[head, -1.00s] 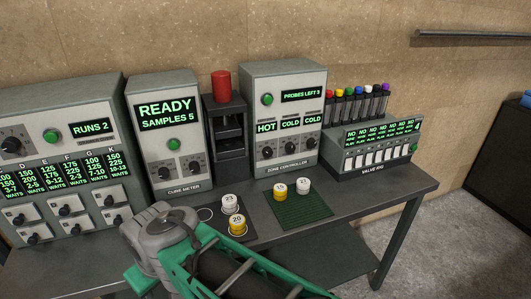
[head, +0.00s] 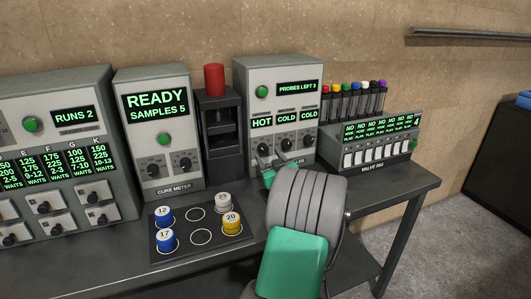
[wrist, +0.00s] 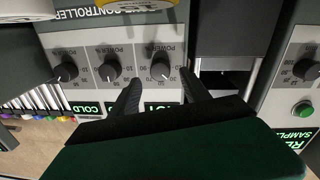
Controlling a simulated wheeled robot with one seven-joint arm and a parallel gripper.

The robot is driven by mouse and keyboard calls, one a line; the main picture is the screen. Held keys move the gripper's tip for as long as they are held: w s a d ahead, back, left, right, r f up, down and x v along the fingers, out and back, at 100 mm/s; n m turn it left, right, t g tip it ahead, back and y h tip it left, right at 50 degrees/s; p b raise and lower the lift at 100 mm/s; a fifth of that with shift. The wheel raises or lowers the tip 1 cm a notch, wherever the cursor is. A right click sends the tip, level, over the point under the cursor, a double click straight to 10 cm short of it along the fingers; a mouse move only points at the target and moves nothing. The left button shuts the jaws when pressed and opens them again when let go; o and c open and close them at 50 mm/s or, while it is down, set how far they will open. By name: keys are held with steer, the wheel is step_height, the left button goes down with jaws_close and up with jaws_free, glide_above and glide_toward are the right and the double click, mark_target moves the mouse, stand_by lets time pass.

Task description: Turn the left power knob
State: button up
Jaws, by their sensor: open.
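The zone controller (head: 285,75), a grey box with a HOT and two COLD displays, has a row of three dark power knobs. The left power knob (head: 263,149) is under HOT. In the wrist view, which is upside down, this knob (wrist: 160,67) is the rightmost of the three. My gripper (head: 264,163) is at the lower front of the controller. In the wrist view its two dark fingers (wrist: 160,82) are apart, pointing at the panel on either side of the left knob. I cannot tell whether they touch it. The middle knob (wrist: 110,69) is just beside one finger.
The cure meter (head: 155,105) and a dark press with a red top (head: 214,78) stand to the left. The valve rig (head: 375,145) is to the right. A dark mat (head: 181,222) with numbered cups lies in front. Cups also show close at the wrist view's top edge.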

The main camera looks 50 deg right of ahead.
mark_target(264, 150)
steer(key=x, duration=0.3)
steer(key=shift+w+d+p, duration=0.15)
steer(key=shift+w+p, duration=0.15)
jaws_close()
stand_by(0.3)
